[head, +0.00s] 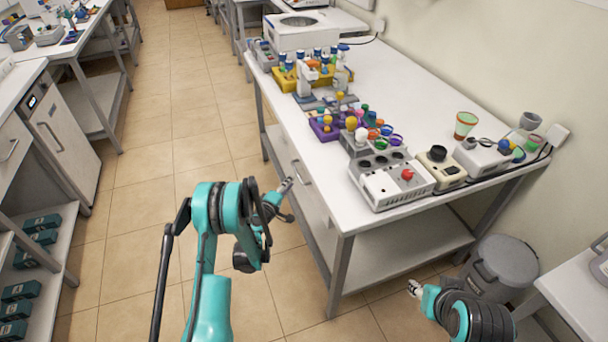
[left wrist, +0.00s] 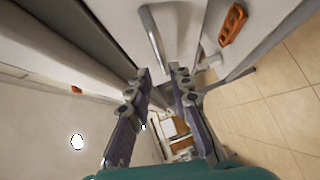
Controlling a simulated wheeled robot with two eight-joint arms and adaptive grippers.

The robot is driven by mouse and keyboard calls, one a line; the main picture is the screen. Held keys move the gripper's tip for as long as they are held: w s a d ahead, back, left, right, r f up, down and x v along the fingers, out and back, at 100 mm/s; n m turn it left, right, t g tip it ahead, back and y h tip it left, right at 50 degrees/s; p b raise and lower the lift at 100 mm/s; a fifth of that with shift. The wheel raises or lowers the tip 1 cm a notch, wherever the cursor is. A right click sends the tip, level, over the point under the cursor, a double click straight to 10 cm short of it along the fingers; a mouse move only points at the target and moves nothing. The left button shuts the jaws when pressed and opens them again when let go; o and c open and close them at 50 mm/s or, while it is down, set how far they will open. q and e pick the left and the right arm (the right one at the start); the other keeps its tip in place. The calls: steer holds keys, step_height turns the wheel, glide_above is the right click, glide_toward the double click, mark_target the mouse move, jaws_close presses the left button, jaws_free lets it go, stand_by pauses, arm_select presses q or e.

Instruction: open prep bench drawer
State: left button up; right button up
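The prep bench (head: 400,75) is a white-topped table with grey legs at centre right. Its white drawer front (head: 312,208) faces left and looks flush with the bench. A grey bar handle (head: 301,173) is on the drawer front; it also shows at the top of the left wrist view (left wrist: 153,38). My left gripper (head: 284,188) is close to the handle. In the left wrist view its two fingers (left wrist: 162,72) are apart, with the handle just beyond the tips and nothing held. My right gripper (head: 415,289) is low near the bench's front end; its fingers are too small to judge.
The bench top holds a yellow rack (head: 288,80), a purple rack (head: 325,130), a white device with a red knob (head: 395,184) and cups. A grey bin (head: 503,265) stands at lower right. Tiled floor (head: 190,110) is open left of the bench.

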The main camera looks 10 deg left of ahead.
mark_target(297, 172)
arm_select(q)
steer(key=p+x, duration=0.2)
steer(key=x, duration=0.1)
steer(key=shift+d, duration=0.1)
steer(key=b+x, duration=0.1)
steer(key=x, duration=0.1)
steer(key=b+x, duration=0.1)
steer(key=x, duration=0.1)
steer(key=shift+w+f, duration=0.3)
steer(key=shift+w, duration=0.1)
jaws_close()
